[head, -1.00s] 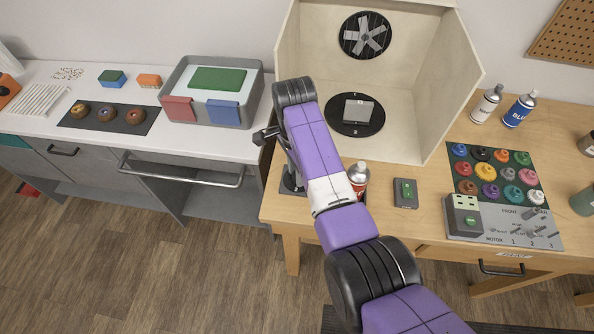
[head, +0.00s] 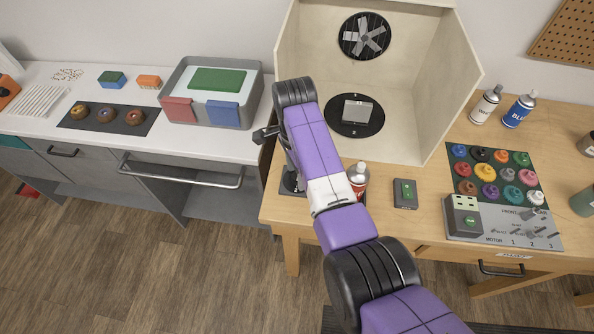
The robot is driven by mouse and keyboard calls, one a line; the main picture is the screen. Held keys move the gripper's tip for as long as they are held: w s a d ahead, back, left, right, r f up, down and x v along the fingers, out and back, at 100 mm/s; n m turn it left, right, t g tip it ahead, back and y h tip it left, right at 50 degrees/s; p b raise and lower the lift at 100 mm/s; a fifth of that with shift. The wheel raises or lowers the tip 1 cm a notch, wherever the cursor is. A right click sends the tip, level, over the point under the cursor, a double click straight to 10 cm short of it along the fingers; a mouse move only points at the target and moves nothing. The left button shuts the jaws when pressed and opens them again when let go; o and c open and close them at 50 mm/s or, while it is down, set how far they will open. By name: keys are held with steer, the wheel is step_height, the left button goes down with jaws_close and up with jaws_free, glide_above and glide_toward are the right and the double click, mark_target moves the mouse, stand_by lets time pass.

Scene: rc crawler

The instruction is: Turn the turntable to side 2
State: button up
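The turntable (head: 376,124) is a round black disc on the floor of the open pale wooden booth. A grey box-like part (head: 357,111) sits on it. Small pale marks show near the disc's far and near edges, too small to read surely. My purple and white arm reaches up from the lower right to the left of the turntable. The end of my arm points down at the booth's left front, mostly hidden behind my forearm. I cannot make out its fingertips or whether they hold anything. It appears apart from the turntable.
The booth (head: 438,60) has a fan (head: 364,37) in its back wall. A red-labelled spray can (head: 358,180) stands beside my forearm, with a green-buttoned box (head: 405,193) to its right. Paint pots (head: 488,171) and a control panel (head: 503,222) are further right.

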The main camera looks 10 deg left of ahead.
steer(key=shift+w+a+r+b, duration=0.1)
steer(key=shift+r+b, duration=0.3)
steer(key=shift+r, duration=1.55)
steer(key=shift+w+r+b, duration=0.1)
steer(key=shift+r+b, duration=0.25)
steer(key=shift+r, duration=1.6)
